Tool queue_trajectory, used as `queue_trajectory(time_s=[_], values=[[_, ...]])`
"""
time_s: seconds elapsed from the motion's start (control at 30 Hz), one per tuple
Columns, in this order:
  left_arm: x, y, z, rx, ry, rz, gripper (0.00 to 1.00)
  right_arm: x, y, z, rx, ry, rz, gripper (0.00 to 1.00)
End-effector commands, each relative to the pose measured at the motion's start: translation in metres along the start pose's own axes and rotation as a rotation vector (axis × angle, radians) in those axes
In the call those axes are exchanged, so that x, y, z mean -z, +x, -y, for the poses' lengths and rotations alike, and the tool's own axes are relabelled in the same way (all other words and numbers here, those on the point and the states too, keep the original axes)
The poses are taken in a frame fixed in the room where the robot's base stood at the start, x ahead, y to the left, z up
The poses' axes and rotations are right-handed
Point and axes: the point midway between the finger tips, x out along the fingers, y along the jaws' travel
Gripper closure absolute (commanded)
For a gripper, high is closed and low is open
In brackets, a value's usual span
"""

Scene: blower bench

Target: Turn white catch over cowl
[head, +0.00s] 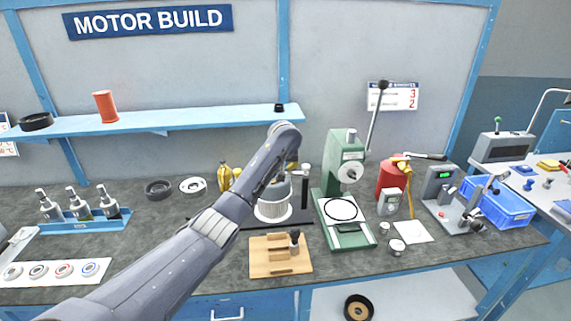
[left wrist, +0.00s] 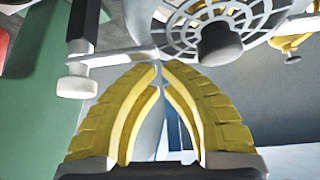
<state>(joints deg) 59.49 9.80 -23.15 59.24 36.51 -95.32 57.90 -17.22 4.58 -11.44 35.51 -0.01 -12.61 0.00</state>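In the left wrist view the white catch (left wrist: 115,57) is a flat bar running from a dark post with a white knob (left wrist: 77,84) toward the cowl's edge. The cowl (left wrist: 262,22) is a pale round grille with a black knob at its middle. My left gripper (left wrist: 159,66) has yellow fingers, their tips together with nothing seen between them. The tips are close to the catch's free end; I cannot tell if they touch. My right gripper is out of view.
A green press (head: 346,160) stands just right of the blower. A wooden block (head: 265,262) with a dark-handled tool lies in front. A blue bin (head: 508,208) is at the right.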

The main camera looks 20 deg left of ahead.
Motion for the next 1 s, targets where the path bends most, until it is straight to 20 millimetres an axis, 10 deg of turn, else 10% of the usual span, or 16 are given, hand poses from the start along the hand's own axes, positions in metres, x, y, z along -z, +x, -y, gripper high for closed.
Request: queue_trajectory(time_s=[1.0], values=[[-0.02,-0.013,0.002,0.113,-0.138,0.005,1.0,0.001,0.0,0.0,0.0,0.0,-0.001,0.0]])
